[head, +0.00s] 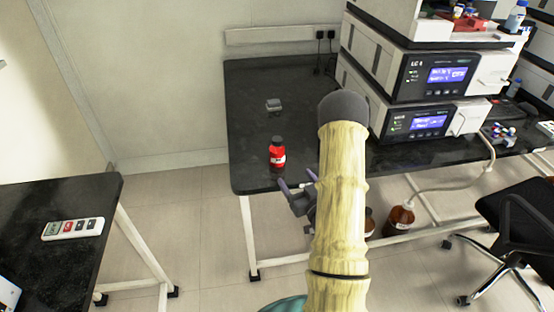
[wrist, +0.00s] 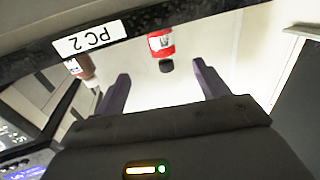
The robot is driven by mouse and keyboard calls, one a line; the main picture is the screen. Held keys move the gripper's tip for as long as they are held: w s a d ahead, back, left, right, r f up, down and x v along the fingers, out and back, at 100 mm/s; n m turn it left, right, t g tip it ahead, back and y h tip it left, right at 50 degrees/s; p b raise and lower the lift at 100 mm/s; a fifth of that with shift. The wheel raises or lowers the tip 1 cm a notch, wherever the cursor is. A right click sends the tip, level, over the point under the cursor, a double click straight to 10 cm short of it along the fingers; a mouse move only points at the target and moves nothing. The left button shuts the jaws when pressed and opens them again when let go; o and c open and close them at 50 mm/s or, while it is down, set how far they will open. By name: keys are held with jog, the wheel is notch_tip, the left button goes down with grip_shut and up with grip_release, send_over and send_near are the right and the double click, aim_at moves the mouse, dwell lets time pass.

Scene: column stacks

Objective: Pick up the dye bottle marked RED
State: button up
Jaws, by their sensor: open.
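A small red bottle (head: 277,155) with a black cap and a white label stands upright on the black bench (head: 250,110), near its front left corner. The label's text is too small to read. In the wrist view, which is upside down, the red bottle (wrist: 160,42) shows at top centre, cap pointing down. My gripper (head: 298,179) is at the bench's front edge, nearer to me and right of the bottle. In the wrist view my gripper (wrist: 160,72) is open and empty, its fingers spread on either side of the bottle's line, apart from it.
A second, brownish-red bottle with a pale cap (wrist: 80,66) shows in the wrist view, near a "PC 2" label (wrist: 90,36). A small grey object (head: 273,105) lies behind the red bottle. Stacked instruments (head: 435,76) stand to the right. Brown bottles (head: 399,218) stand below the bench.

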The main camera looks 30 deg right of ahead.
aim_at(281, 158)
jog(key=shift+w+f+b, duration=0.15)
jog(key=shift+w+b, duration=0.4)
jog(key=shift+b, duration=3.2)
jog(key=w+b, duration=0.2)
jog(key=b, duration=0.1)
jog(key=shift+w, duration=0.25)
jog(key=w, duration=0.4)
jog(key=shift+w+d+r, duration=0.1)
jog(key=shift+w+r, duration=0.15)
jog(key=shift+w, duration=0.15)
jog(key=w, duration=0.5)
jog(key=shift+w, duration=0.1)
jog(key=shift+c, duration=0.4)
jog(key=c, duration=1.1)
